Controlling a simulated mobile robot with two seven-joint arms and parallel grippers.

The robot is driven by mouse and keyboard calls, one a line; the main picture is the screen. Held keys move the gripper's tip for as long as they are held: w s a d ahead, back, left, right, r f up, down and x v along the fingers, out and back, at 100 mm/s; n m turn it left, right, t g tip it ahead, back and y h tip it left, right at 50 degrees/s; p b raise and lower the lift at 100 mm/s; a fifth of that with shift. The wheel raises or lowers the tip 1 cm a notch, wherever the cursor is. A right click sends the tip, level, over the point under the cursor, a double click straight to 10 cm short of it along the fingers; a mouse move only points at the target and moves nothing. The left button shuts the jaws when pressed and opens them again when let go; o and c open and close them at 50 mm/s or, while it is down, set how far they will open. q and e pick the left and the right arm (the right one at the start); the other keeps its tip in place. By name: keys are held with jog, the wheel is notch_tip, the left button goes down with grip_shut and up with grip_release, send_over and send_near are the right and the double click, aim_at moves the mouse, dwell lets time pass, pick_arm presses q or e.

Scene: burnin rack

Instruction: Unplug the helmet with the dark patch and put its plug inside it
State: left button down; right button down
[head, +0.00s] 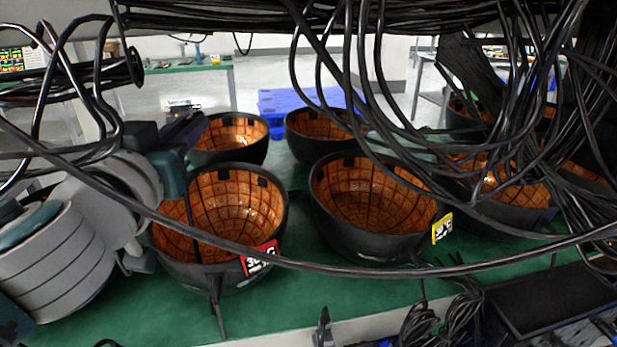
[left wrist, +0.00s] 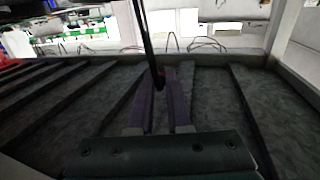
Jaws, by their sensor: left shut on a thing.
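Several black helmets with orange, grid-lined insides stand on a green surface. The front left helmet (head: 222,212) carries a red tag (head: 259,258), and the front middle helmet (head: 370,195) carries a yellow tag (head: 442,229). Small dark areas show near several rims; I cannot tell which is the dark patch. My left gripper (head: 188,130) is above the back rim of the front left helmet, partly hidden by cables and my arm. In the left wrist view, its purple fingers (left wrist: 161,85) are shut on a dark cable end or plug (left wrist: 158,74); its cable (left wrist: 145,30) runs upward. My right gripper is not in view.
More helmets stand behind (head: 230,135) and at the right (head: 500,190). Thick black cables (head: 340,268) hang across the front and upper right, covering parts of the helmets. The green surface (head: 150,310) is bare at the front left.

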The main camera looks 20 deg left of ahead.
pick_arm(q)
notch_tip(320, 180, down, 6)
jog(key=b, duration=0.4)
jog(key=shift+s, duration=0.2)
jog(key=c, duration=0.8)
grip_release()
jog(key=shift+s+d, duration=0.1)
